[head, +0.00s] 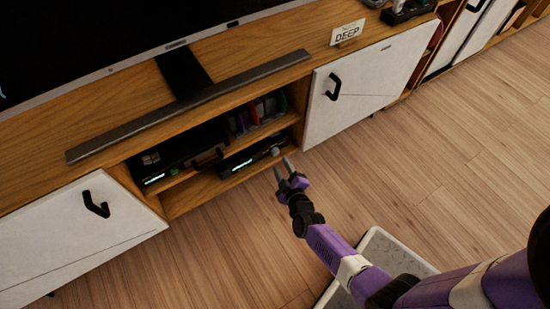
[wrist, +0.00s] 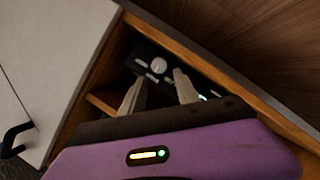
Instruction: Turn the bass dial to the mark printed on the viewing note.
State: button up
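The viewing note (head: 347,33) is a small white card standing on top of the wooden cabinet, and its larger printed word reads DEEP. A black audio unit (head: 240,163) with a lit display sits in the lower open shelf. A round pale dial (head: 275,151) is at the right end of its front. The dial (wrist: 158,65) also shows in the wrist view, with small pale controls beside it; its marks are too small to read. My gripper (head: 282,167) is open and empty just in front of the dial. In the wrist view its fingers (wrist: 158,87) are apart, below the dial.
Another black device (head: 170,163) sits on the upper shelf, left of several upright cases (head: 258,110). White doors (head: 365,85) flank the open shelves. A soundbar (head: 190,107) and television (head: 110,35) are above. The wooden floor (head: 430,150) to the right is clear.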

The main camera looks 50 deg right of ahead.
aim_at(276, 154)
jog(key=b+x, duration=0.2)
jog(key=x, duration=0.4)
grip_shut()
